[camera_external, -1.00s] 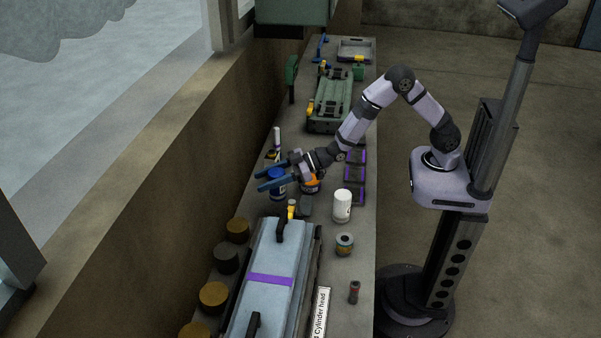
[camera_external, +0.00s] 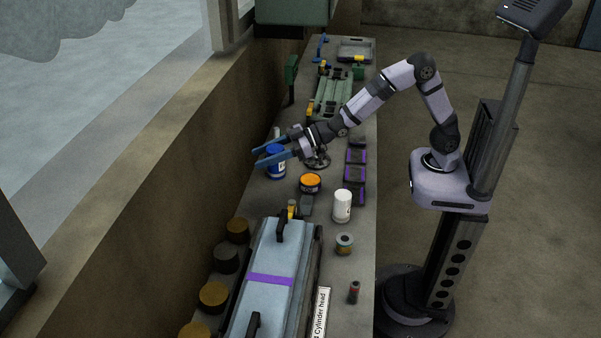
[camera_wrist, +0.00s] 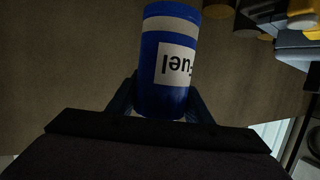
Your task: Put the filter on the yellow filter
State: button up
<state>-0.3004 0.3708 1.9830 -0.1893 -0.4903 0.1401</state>
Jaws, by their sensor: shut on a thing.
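My gripper (camera_external: 267,155) is shut on a blue filter (camera_external: 275,163) with a white label. In the wrist view the filter (camera_wrist: 168,65) sits between the two fingers, and its label reads "Fuel" upside down. It is held near the left side of the bench, and I cannot tell its exact height above the top. An orange-yellow topped filter part (camera_external: 310,182) stands on the bench, to the right of and nearer the camera than my gripper. Its top is uncovered.
A white canister (camera_external: 342,205) and a small can (camera_external: 344,243) stand on the right side of the bench. A long pale blue cylinder head cover (camera_external: 268,290) fills the near part. Purple-banded black blocks (camera_external: 355,172) line the right edge. A dark round part (camera_external: 318,160) lies under my wrist.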

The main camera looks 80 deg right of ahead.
notch_tip(320, 180, up, 7)
jog(key=s+a+n+g+y+p, duration=0.15)
jog(key=s+a+p, duration=0.35)
jog(key=s+a, duration=1.15)
jog(key=s+p, duration=0.2)
jog(key=s, duration=0.6)
notch_tip(320, 180, down, 12)
jog(key=shift+w+r+t+b, duration=0.15)
jog(key=shift+r+t+b, duration=0.1)
jog(key=shift+t+b, duration=0.15)
jog(key=shift+f, duration=2.05)
jog(key=shift+f, duration=0.1)
